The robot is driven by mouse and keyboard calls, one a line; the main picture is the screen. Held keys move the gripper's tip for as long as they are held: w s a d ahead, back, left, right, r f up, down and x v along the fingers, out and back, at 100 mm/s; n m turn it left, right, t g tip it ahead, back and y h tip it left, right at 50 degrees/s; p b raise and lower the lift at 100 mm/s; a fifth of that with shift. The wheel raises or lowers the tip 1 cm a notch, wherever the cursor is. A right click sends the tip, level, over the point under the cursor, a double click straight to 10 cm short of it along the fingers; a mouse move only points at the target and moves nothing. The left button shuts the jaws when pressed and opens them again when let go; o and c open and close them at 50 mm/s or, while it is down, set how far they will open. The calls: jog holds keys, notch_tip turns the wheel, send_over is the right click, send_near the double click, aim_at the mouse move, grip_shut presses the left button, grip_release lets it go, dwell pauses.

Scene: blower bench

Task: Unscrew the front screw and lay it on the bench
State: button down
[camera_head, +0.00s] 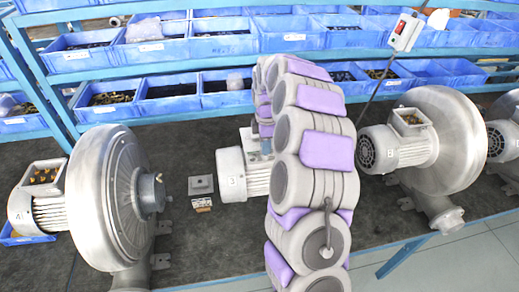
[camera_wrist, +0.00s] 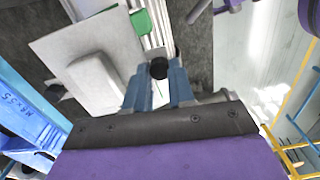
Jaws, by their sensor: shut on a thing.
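My gripper (camera_wrist: 157,82) shows in the wrist view with two blue-grey fingers closed around a small black round piece (camera_wrist: 158,68), which looks like the screw's head. I cannot tell whether its shaft is still in a thread. In the head view the motor marked 3 (camera_head: 232,175) stands at the middle of the bench. My arm hides most of that blower, and only a bit of blue-grey finger shows by the motor's top box. In the wrist view a green part (camera_wrist: 142,22) and a pale flat plate (camera_wrist: 75,45) lie beyond the fingers.
A grey square piece (camera_head: 201,185) and a small box (camera_head: 202,203) lie on the dark bench (camera_head: 185,245), left of motor 3. A blower (camera_head: 105,195) stands at left and another (camera_head: 440,140) at right. Blue bins (camera_head: 170,103) line the shelves behind.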

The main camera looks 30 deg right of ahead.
jog(key=n+p, duration=0.1)
jog(key=n, duration=0.3)
jog(key=shift+d+r+p, duration=0.2)
jog(key=shift+d+p, duration=0.2)
jog(key=n+p, duration=0.1)
jog(key=n, duration=0.3)
jog(key=shift+f, duration=0.1)
